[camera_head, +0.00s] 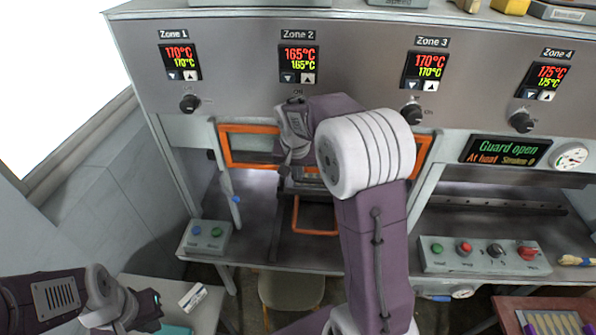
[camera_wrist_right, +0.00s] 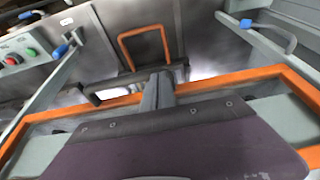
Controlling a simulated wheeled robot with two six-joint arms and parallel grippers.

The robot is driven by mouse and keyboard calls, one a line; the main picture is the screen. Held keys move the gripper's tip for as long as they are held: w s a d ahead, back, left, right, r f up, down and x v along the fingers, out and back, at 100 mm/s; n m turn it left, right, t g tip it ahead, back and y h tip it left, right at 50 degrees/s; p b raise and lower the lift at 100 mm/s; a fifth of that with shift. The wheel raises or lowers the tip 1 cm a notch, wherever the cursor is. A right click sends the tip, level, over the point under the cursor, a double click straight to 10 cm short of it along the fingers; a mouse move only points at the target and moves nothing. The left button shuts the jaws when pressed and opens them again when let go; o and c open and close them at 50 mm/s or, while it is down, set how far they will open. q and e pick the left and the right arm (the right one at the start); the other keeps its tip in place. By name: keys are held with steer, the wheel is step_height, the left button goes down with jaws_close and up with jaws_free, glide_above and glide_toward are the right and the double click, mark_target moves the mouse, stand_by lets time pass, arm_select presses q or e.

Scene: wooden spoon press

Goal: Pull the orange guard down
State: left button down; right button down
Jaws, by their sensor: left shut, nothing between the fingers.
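The orange-framed guard (camera_head: 224,148) is raised at the front of the press opening below Zone 2, its middle hidden by my right arm. My left gripper (camera_head: 155,305) is shut and empty at the lower left, away from the press.
The display (camera_head: 507,150) reads "Guard open". An orange loop (camera_head: 298,232) hangs lower in the opening. Button boxes stand at left (camera_head: 207,238) and right (camera_head: 485,255). A stool (camera_head: 290,290) is below. A side table (camera_head: 205,310) is near my left gripper.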

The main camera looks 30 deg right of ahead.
step_height(320, 180, down, 26)
steer(key=b, duration=1.9)
steer(key=shift+s+f, duration=0.15)
steer(key=w+p+v, duration=0.1)
steer(key=p+v, duration=0.2)
steer(key=v, duration=1.1)
steer(key=shift+r+p, duration=0.4)
